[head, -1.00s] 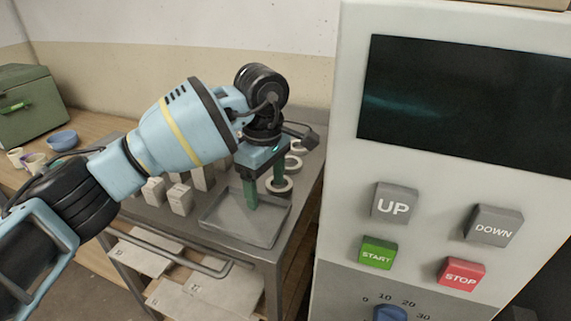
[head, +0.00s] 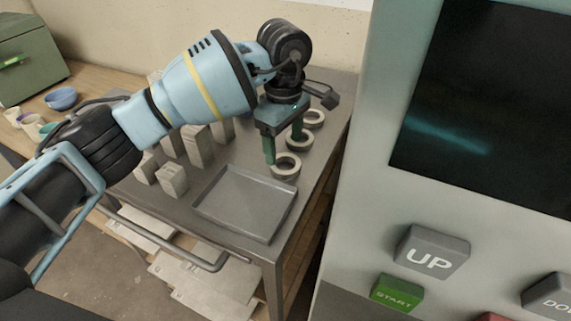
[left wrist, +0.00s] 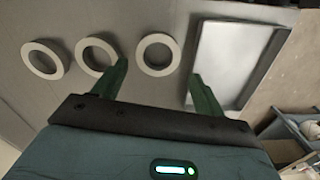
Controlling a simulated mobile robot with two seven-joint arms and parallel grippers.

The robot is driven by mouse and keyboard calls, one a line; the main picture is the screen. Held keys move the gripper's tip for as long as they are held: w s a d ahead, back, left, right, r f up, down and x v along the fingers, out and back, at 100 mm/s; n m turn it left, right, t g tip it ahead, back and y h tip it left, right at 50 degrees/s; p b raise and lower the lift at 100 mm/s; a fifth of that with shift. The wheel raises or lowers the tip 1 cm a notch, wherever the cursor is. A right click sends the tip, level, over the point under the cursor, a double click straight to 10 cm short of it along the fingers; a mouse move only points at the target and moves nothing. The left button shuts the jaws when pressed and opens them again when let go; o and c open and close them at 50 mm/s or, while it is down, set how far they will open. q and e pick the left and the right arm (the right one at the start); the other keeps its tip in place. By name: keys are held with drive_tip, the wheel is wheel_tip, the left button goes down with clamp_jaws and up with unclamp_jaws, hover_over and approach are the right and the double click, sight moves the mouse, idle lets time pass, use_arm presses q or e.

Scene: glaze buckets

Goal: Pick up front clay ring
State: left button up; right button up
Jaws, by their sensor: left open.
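The front clay ring (head: 286,178) is a pale, thick ring on the metal table, the one nearest the tray. It also shows in the left wrist view (left wrist: 158,37). My left gripper (head: 283,150) is open and empty, pointing down above the rings. In the left wrist view, its green fingers (left wrist: 159,70) lie to either side of the front ring, with the ring slightly ahead of the tips. I cannot tell how high the fingertips are above the table. My right gripper is not in view.
Two more rings, a middle one (head: 307,143) and a back one (head: 320,123), stand in a row behind. A grey tray (head: 243,203) lies in front. Pale blocks (head: 172,180) stand to the left. A large machine panel (head: 380,190) rises at the right.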

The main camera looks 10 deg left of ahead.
sight(286, 169)
use_arm(q)
drive_tip(key=shift+w+f+p, duration=0.15)
drive_tip(key=shift+f+p, duration=0.15)
drive_tip(key=shift+f, duration=2.25)
drive_tip(key=shift+d, duration=0.1)
drive_tip(key=shift+c, duration=0.3)
drive_tip(key=c, duration=0.7)
drive_tip(key=shift+r+b, duration=0.3)
drive_tip(key=shift+r, duration=4.75)
